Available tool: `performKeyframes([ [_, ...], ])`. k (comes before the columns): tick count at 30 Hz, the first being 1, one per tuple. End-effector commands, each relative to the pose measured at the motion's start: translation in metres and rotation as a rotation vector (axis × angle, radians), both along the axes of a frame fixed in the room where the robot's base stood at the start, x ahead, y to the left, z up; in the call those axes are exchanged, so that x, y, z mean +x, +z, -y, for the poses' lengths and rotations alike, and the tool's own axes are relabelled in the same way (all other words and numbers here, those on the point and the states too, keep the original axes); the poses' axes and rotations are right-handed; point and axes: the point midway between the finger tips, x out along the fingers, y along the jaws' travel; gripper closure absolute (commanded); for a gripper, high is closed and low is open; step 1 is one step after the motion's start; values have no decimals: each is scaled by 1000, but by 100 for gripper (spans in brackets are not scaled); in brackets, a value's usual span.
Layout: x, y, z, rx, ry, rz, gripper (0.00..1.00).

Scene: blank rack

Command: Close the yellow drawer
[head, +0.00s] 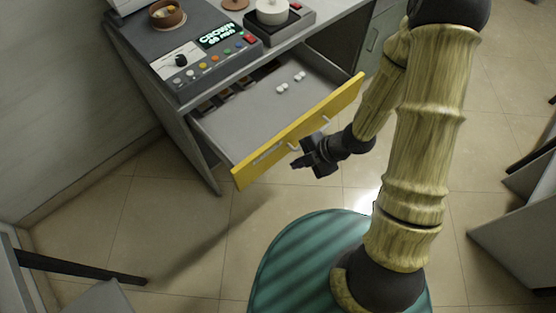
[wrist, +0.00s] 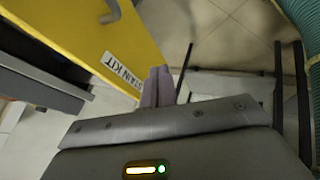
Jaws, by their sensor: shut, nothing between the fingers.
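The yellow drawer (head: 290,133) is pulled well out of the grey desk, showing its grey inside and pale handles (head: 326,119). Small white items (head: 291,83) lie inside it, with dark compartments toward the back. My gripper (head: 297,164) is outside the drawer, just in front of the middle of its yellow front. My two fingers (wrist: 158,86) are together and empty beside that label. I cannot tell whether they touch the front.
The desk top holds a control panel with coloured buttons (head: 205,62), a brown bowl (head: 166,14) and a white pot (head: 272,11) on a dark unit. Grey furniture stands at the right edge (head: 520,235) and lower left (head: 85,298). The tiled floor (head: 180,215) before the drawer is clear.

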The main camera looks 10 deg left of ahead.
Motion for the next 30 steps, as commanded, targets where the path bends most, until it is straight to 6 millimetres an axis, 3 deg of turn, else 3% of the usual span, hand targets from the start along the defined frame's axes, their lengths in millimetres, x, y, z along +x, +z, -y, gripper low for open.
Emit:
performKeyframes([
  [1,-1,-12,-6,-1,4,-2,100],
  [9,0,-49,-35,-3,3,-3,100],
  [18,25,-43,-62,-1,1,1,100],
  [30,27,-44,-63,-1,0,0,100],
])
